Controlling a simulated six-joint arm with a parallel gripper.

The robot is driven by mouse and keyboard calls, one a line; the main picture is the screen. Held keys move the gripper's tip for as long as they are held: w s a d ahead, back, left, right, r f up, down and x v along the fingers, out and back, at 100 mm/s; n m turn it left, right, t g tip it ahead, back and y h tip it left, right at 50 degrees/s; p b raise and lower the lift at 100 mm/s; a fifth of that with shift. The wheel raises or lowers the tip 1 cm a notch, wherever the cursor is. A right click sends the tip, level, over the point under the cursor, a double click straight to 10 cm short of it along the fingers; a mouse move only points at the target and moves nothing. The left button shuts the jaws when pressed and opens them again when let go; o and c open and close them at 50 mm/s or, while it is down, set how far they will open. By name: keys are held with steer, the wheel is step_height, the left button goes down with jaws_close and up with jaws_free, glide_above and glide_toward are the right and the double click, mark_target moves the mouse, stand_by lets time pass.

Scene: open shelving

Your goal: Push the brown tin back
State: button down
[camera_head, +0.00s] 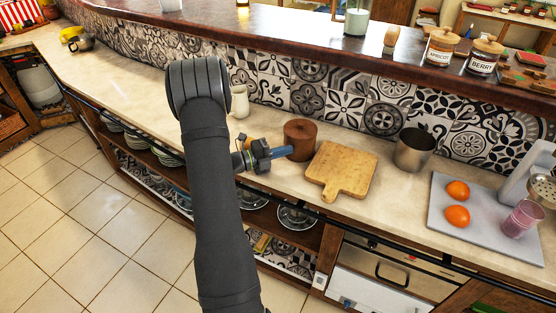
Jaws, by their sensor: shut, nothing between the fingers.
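The brown tin (301,140) stands upright on the pale counter, left of a wooden cutting board. My gripper (287,152) is shut and empty, with its blue fingers pointing right at the tin's left front side. The fingertips are at or very close to the tin; I cannot tell whether they touch it. My arm comes up from below and hides part of the counter to the left of the tin.
The cutting board (342,170) lies close to the tin's right. A metal cup (413,149) stands farther right, beside a grey tray (482,222) with two oranges. A white jug (239,102) stands behind my arm. A tiled wall (345,103) rises behind the counter.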

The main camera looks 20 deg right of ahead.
steer(key=shift+w+d, duration=0.25)
steer(key=s+a, duration=0.3)
steer(key=shift+a, duration=0.3)
steer(key=s+a+t, duration=0.1)
steer(key=s+a, duration=0.1)
steer(key=a, duration=0.7)
steer(key=shift+n, duration=0.4)
steer(key=d, duration=1)
steer(key=shift+w, duration=0.4)
steer(key=shift+w+d+t, duration=0.3)
steer(key=shift+w+d, duration=1.2)
steer(key=shift+w, duration=0.15)
